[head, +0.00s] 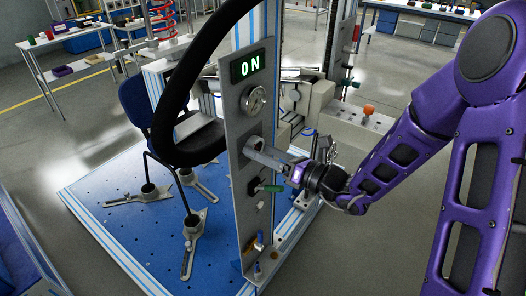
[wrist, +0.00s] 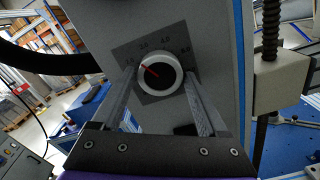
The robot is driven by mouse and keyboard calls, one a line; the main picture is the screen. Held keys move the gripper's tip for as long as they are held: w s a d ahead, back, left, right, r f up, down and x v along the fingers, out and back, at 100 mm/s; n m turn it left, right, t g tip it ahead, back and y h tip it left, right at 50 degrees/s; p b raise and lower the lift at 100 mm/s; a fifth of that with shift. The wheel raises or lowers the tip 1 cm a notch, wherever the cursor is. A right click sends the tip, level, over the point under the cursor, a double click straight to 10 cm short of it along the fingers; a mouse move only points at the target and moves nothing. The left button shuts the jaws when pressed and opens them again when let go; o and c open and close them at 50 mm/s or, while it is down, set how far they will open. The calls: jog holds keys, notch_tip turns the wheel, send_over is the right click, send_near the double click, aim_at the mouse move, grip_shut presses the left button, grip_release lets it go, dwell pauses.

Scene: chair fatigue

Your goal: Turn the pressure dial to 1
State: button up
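The pressure dial (wrist: 163,80) is a round knob with a pale rim and dark face on a dark square plate, seen in the wrist view. Its red pointer aims up and left, toward the left-hand marks; the small numbers around it are hard to read. My gripper (wrist: 159,84) is open, with one finger on each side of the dial and visible gaps between. In the head view my gripper (head: 254,152) reaches the grey upright panel (head: 235,172) from the right. There its fingers partly hide the dial (head: 253,142).

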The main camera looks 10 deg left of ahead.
jog(key=c, duration=1)
jog(key=shift+o, duration=0.2)
jog(key=shift+f+n+b, duration=0.1)
jog(key=shift+n+b, duration=0.2)
jog(key=shift+w+n+b, duration=0.1)
jog(key=shift+n+b, duration=4.4)
jog(key=shift+n, duration=1.1)
jog(key=o, duration=1.4)
